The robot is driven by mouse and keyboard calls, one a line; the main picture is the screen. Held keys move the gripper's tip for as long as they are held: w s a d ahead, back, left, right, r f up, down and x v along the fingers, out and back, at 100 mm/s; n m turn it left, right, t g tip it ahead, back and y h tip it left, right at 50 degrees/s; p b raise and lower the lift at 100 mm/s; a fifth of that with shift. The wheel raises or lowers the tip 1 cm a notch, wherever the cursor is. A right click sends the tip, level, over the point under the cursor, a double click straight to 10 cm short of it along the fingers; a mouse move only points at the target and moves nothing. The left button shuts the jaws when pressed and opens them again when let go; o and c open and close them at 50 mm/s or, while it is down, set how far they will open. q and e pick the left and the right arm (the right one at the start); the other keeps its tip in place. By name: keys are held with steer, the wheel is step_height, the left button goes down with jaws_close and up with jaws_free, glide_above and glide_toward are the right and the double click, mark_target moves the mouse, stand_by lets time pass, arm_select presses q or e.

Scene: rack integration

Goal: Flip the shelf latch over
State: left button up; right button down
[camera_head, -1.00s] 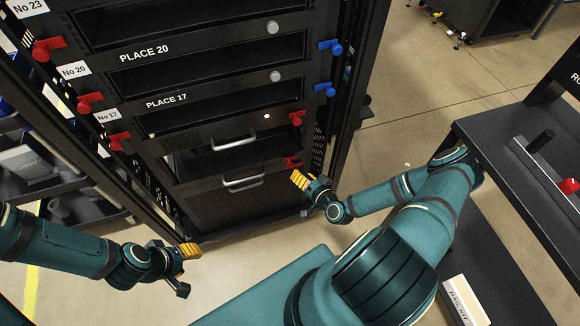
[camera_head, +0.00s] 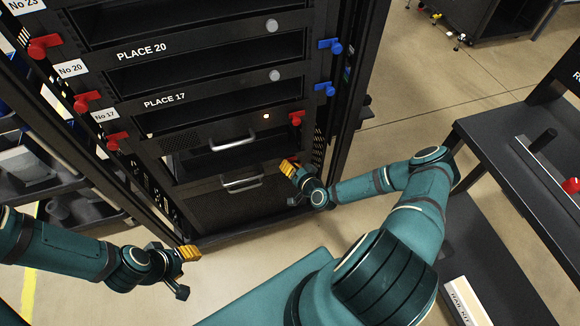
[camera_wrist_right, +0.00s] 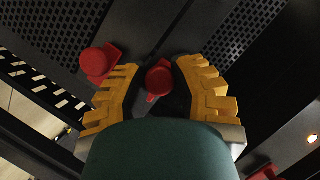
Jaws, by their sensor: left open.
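Red latches sit on the rack's posts. In the right wrist view, one red latch (camera_wrist_right: 159,79) lies between the two yellow fingers of my right gripper (camera_wrist_right: 156,66), which are spread with a dark gap on each side of its knob. A second red latch (camera_wrist_right: 97,63) is just outside the left finger. In the head view, my right gripper (camera_head: 288,167) is at the rack's lower right post and hides most of the lowest latch there; the red latch above it (camera_head: 296,118) is in view. My left gripper (camera_head: 188,252) is open and empty, low at the left.
The black rack has open slots, blue latches (camera_head: 329,45) at upper right and red latches (camera_head: 87,101) on the left post. Drawer handles (camera_head: 241,182) stick out beside my right gripper. A dark table (camera_head: 510,125) stands at the right. The floor (camera_head: 400,110) behind my right arm is clear.

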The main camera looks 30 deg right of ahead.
steer(key=shift+s+d+f+b, duration=0.1)
steer(key=shift+s+d+b, duration=0.15)
steer(key=shift+d+b, duration=0.6)
steer(key=shift+s+d, duration=0.1)
steer(key=shift+d, duration=0.4)
steer(key=c, duration=1)
jaws_free()
